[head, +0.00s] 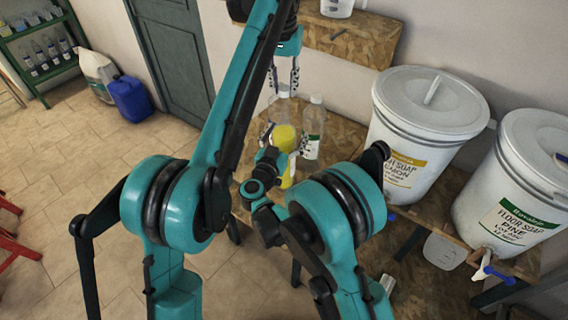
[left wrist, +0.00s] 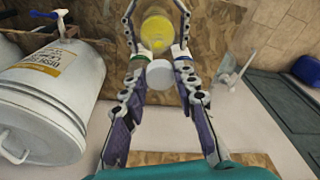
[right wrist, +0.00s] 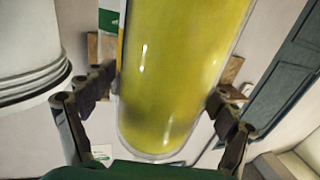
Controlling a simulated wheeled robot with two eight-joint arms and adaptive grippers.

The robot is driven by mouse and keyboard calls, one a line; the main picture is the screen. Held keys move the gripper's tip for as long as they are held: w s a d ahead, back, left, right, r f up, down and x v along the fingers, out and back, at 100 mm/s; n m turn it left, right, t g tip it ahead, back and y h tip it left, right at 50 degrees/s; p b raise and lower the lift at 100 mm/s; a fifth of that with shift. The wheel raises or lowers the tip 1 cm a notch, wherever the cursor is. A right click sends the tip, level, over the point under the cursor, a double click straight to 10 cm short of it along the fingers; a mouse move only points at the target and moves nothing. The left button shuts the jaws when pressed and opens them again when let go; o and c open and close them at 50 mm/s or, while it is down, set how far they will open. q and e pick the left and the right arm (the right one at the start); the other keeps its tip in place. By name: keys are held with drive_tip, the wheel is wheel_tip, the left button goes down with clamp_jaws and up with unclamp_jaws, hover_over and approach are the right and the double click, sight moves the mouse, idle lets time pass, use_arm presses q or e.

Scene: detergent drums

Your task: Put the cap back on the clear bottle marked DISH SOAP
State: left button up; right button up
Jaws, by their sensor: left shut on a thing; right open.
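A clear bottle of yellow liquid (head: 284,138) stands on the wooden table; its lettering is not readable. It fills the right wrist view (right wrist: 180,75) and shows from above in the left wrist view (left wrist: 157,32). My left gripper (head: 283,88) is shut on a round white cap (left wrist: 160,73), held above the table on the far side of the yellow bottle, apart from it. My right gripper (right wrist: 162,92) is open, with its fingers on either side of the yellow bottle. Its fingers are partly hidden in the head view.
A bottle with a green-and-white label (head: 314,130) and another pale bottle (head: 282,106) stand close behind the yellow one. Two large white drums (head: 425,120) (head: 520,180) stand to the right. A wooden shelf (head: 345,35) is on the wall behind.

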drive_tip(key=shift+w+d, duration=0.15)
drive_tip(key=shift+w, duration=0.2)
drive_tip(key=shift+c, duration=0.4)
drive_tip(key=c, duration=1.9)
